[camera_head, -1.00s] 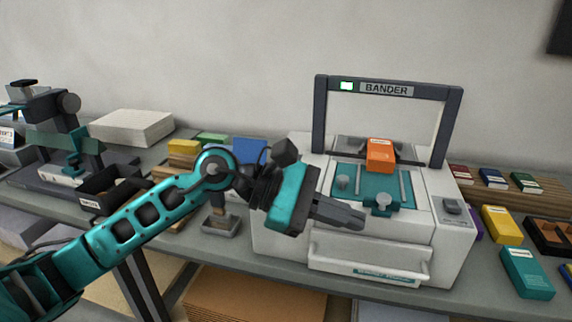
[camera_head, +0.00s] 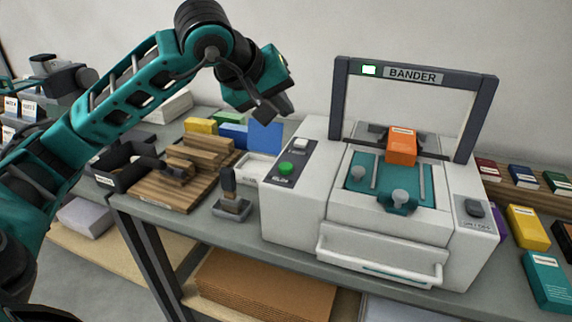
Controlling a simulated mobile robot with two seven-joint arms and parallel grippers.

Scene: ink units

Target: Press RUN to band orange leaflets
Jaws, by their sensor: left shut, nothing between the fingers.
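My left gripper (camera_head: 274,114) is shut and empty, up and left of the arch, above and apart from the green button. My right gripper is out of view.
A white button (camera_head: 300,143) lies behind the green one. A small stamp-like tool (camera_head: 231,203) stands left of the machine, near wooden slats (camera_head: 185,172) and a black tray (camera_head: 125,172). Yellow (camera_head: 528,227) and teal (camera_head: 547,281) boxes lie at the right.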

